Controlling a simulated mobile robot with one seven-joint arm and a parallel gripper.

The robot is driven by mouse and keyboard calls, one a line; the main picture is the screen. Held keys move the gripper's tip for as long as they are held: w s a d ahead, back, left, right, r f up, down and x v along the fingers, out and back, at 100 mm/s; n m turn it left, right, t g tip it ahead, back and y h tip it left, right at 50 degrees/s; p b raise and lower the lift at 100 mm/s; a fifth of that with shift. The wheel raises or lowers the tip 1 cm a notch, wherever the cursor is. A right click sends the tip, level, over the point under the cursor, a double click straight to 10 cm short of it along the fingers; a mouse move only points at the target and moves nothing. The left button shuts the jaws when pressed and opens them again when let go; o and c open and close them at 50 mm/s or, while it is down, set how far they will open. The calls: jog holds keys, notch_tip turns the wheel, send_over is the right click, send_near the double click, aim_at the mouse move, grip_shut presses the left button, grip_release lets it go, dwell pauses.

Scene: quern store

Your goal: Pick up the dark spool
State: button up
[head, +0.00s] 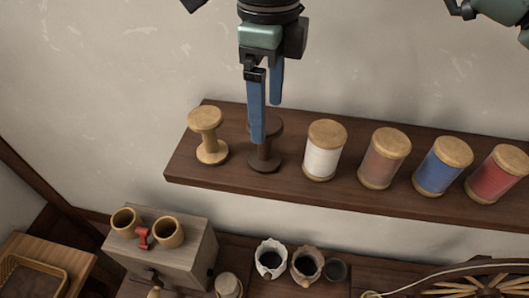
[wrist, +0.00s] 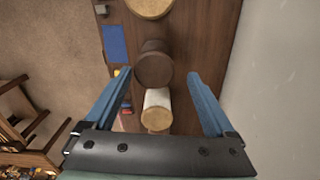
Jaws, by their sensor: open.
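The dark spool (head: 264,166) stands upright and bare on the brown wall shelf, between a pale wooden spool (head: 209,135) and a spool of white thread (head: 322,155). My gripper (head: 266,121) is open and empty, its blue fingers pointing down at the dark spool. The front finger hides part of the spool's top and stem in the head view. In the wrist view the dark spool's round top (wrist: 153,65) shows between the two fingertips (wrist: 159,73). I cannot tell whether the fingertips reach below its rim.
The shelf (head: 225,170) also bears brown (head: 383,160), blue (head: 440,170) and red (head: 493,177) thread spools to the right. The white spool (wrist: 157,110) stands close by. Below are a grey box (head: 180,240) with two wooden cups and several small pots. The wall is close behind.

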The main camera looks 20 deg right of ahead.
aim_at(265, 143)
jog(key=shift+s+a+f+b, duration=0.15)
jog(key=shift+f+b, duration=1)
jog(key=shift+f, duration=0.3)
jog(key=shift+s+a+f+b, duration=0.1)
jog(key=shift+s+f+b, duration=0.05)
jog(key=shift+f+b, duration=1.1)
jog(key=c, duration=1.3)
jog(key=shift+p, duration=0.3)
